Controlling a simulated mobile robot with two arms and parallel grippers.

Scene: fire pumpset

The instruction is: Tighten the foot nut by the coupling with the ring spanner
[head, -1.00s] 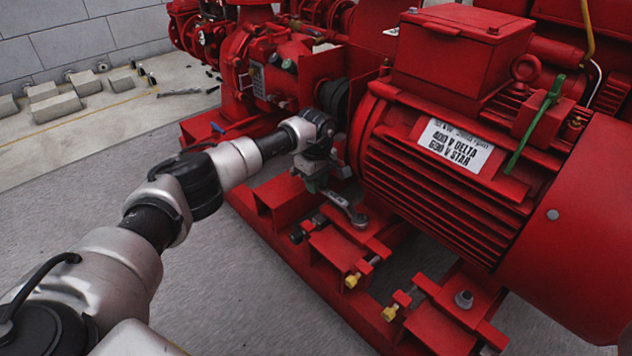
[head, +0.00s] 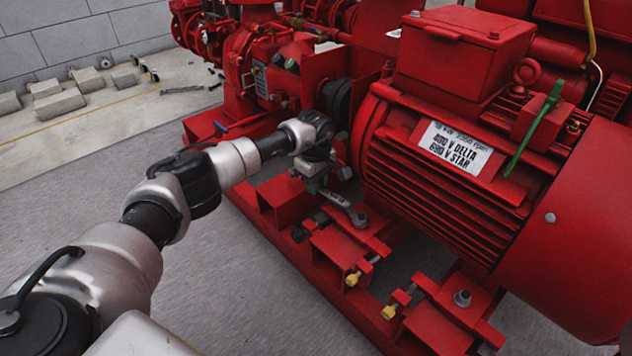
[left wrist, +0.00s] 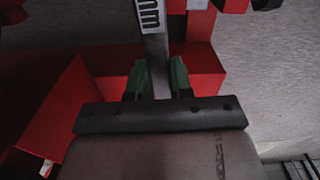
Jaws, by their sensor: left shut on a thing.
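My left gripper (head: 318,184) is shut on the handle of the grey ring spanner (head: 336,198). In the left wrist view the green fingertips (left wrist: 160,78) clasp the flat spanner shank (left wrist: 157,50), which runs up out of the picture. In the head view the spanner's ring end is around or on the foot nut (head: 360,219) by the coupling; how well it is seated I cannot tell. The nut sits on the red motor foot (head: 378,246). The dark coupling (head: 338,98) is behind my gripper. My right gripper is not in view.
The red motor (head: 440,180) stands just right of the spanner. A second foot nut (head: 462,298) is nearer, and yellow-headed bolts (head: 389,311) stick out from the base frame.

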